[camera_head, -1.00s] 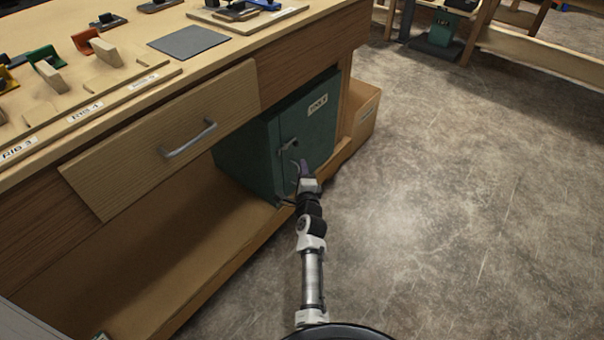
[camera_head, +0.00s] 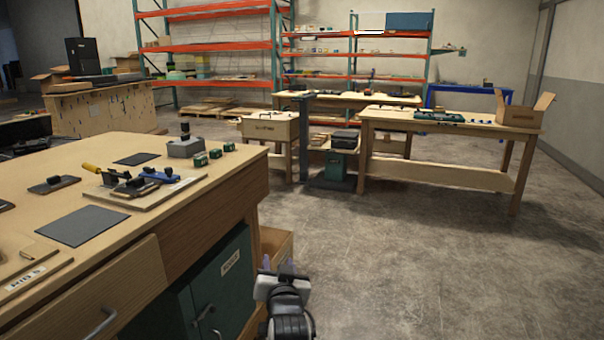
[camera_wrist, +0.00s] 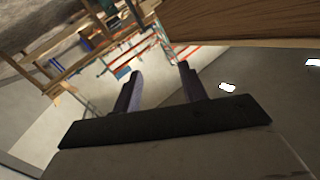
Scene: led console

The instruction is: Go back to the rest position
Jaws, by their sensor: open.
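My gripper (camera_head: 283,270) is at the lower middle of the head view, just right of the bench's green cabinet (camera_head: 222,285). In the wrist view its two dark fingers (camera_wrist: 158,88) stand apart with nothing between them. The cabinet door with its handle appears shut, and the arm does not touch it as far as I can see. The wooden drawer (camera_head: 100,300) with a metal handle is in the bench front at the lower left. Most of my arm is below the head view.
The workbench (camera_head: 215,190) fills the left, with a clamp fixture (camera_head: 135,185) and dark mats on top. A cardboard box (camera_head: 277,243) sits behind the cabinet. Another table (camera_head: 450,125) stands further back. The concrete floor (camera_head: 400,260) to the right is clear.

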